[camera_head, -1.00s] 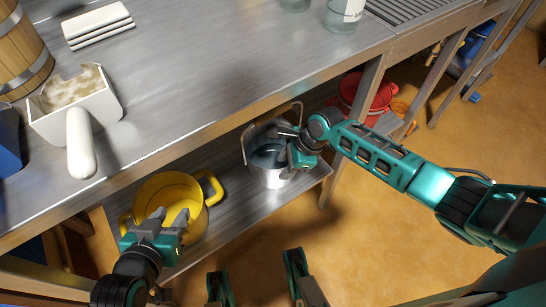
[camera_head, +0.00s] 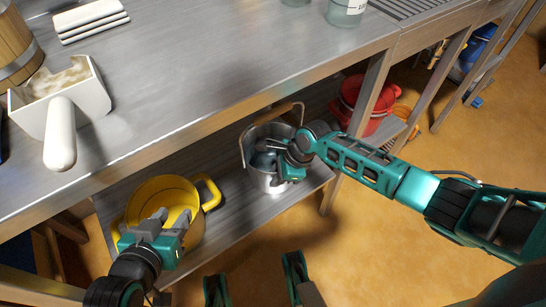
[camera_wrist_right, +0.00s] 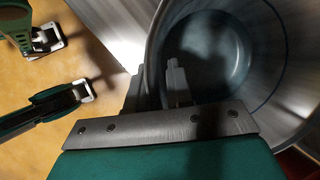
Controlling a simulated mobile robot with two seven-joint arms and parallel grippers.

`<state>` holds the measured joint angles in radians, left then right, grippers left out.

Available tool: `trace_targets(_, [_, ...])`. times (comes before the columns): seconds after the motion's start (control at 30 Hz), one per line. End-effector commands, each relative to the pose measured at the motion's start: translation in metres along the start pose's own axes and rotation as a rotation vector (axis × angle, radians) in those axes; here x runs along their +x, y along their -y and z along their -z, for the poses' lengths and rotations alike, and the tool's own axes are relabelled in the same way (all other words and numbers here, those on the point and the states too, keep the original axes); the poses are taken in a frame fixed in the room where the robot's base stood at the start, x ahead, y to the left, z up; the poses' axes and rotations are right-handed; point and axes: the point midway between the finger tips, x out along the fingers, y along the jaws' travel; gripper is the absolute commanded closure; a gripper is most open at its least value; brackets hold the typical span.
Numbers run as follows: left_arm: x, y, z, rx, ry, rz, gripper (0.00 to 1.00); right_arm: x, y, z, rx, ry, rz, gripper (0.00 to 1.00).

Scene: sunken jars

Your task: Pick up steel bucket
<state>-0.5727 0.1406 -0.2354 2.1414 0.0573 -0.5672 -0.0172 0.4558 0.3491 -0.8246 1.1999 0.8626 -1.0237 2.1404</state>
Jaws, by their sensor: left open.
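The steel bucket (camera_head: 266,179) stands on the low shelf, with its bail and brown grip (camera_head: 280,111) up on the far side. My right gripper (camera_head: 267,146) is at the bucket's mouth, pointing in over the near right side. In the right wrist view the bucket's inner wall (camera_wrist_right: 270,60) curves around a dark inside. The rim passes between the two fingers of my right gripper (camera_wrist_right: 156,88); whether they press on it is unclear. My left gripper (camera_head: 170,227) is open and empty over the near side of the yellow bucket (camera_head: 165,190).
The steel table (camera_head: 200,75) overhangs the low shelf (camera_head: 237,215); its front edge is close above the buckets. A red bucket (camera_head: 377,98) stands to the right behind a table leg (camera_head: 362,100). A white scoop (camera_head: 60,130) lies on the tabletop. The floor in front is clear.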

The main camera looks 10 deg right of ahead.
Motion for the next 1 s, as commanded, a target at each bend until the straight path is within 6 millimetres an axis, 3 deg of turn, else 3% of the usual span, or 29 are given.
trace_targets(0.2, [0.0003, 0.0021, -0.0010, 0.000, 0.001, 0.005, 0.57, 0.0000, -0.0002, 0.0003, 0.000, 0.000, 0.000, 1.00])
trace_targets(1.0, [-0.0001, 0.0026, -0.0028, -0.001, 0.004, 0.006, 0.57, 0.0001, -0.0006, 0.0007, 0.002, -0.001, -0.002, 1.00])
